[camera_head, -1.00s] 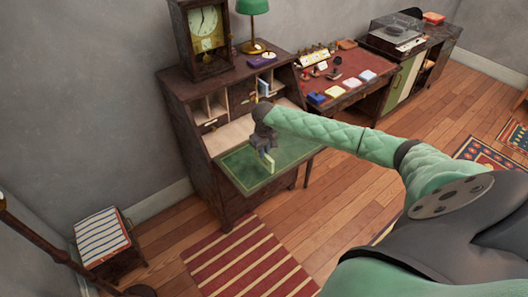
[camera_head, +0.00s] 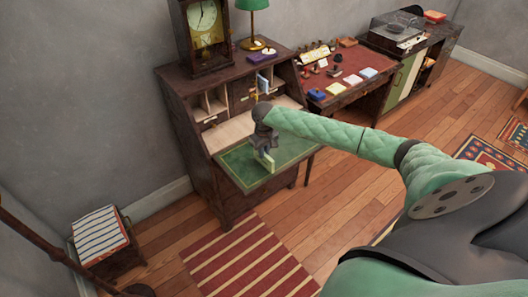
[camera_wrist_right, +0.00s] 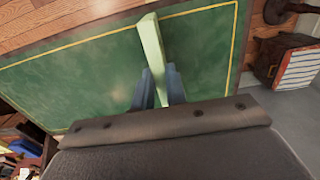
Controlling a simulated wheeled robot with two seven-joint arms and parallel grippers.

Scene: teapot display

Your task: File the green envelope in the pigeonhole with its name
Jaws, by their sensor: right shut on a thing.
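The pale green envelope (camera_head: 267,159) is held on edge in my right gripper (camera_head: 264,147), above the green writing leaf (camera_head: 236,168) of the open desk. In the right wrist view the envelope (camera_wrist_right: 152,45) stands between the two dark fingers (camera_wrist_right: 158,88), which are shut on it. It sticks out past the fingertips. The desk's pigeonholes (camera_head: 214,103) are at the back of the leaf, behind my gripper. My arm and wrist hide part of them, and their name labels are too small to read. My left gripper is not in view.
A blue envelope (camera_head: 263,83) stands in the right part of the pigeonholes. A clock (camera_head: 207,28) and a green lamp (camera_head: 253,20) stand on the desk top. A red-topped table (camera_head: 350,72) with small items is to the right. A striped stool (camera_head: 100,235) is at lower left.

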